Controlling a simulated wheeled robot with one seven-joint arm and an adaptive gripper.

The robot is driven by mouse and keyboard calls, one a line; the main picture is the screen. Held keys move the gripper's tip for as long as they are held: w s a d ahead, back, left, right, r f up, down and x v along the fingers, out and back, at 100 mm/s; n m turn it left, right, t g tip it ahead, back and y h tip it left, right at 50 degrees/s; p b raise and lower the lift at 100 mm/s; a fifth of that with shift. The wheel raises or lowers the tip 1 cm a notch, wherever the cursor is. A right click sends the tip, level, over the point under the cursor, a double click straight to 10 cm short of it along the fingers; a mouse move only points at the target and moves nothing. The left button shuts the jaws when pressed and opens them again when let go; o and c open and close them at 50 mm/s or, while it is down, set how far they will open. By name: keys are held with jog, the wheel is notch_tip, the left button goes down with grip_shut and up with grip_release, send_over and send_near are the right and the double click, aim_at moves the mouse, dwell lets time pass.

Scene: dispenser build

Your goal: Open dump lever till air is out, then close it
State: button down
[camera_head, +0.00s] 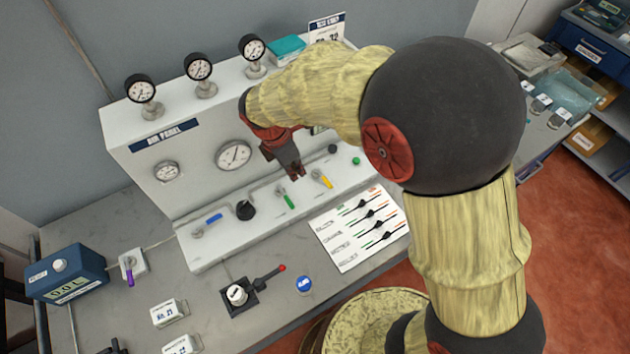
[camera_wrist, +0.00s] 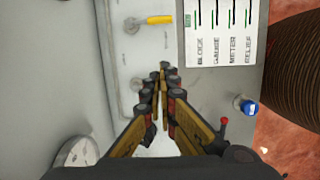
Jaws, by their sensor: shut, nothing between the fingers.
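The air panel (camera_head: 215,235) has a row of controls along its lower ledge: a blue lever (camera_head: 207,224), a black knob (camera_head: 245,210), a green lever (camera_head: 287,199) and a yellow lever (camera_head: 321,180). No label that I can read shows which one is the dump lever. The yellow lever (camera_wrist: 158,20) also shows in the wrist view, above my fingers. My gripper (camera_head: 296,174) is shut and empty, just above the green and yellow levers. In the wrist view my gripper (camera_wrist: 163,72) covers the green lever's handle; a metal pivot (camera_wrist: 137,84) shows beside the fingertips.
Pressure gauges (camera_head: 234,155) sit on the panel face and more stand on top. A blue box (camera_head: 68,272) stands at left.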

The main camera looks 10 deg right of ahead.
aim_at(324, 178)
jog(key=b+x, duration=0.1)
jog(key=x, duration=0.9)
jog(key=shift+s+f, duration=0.1)
jog(key=shift+f, duration=0.15)
jog(key=shift+w+d, duration=0.3)
jog(key=shift+d, duration=0.3)
jog(key=shift+w+d, duration=0.25)
jog(key=shift+d, duration=0.35)
jog(key=shift+w+d+f, duration=0.15)
jog(key=shift+w+d, duration=0.1)
jog(key=shift+d, duration=0.4)
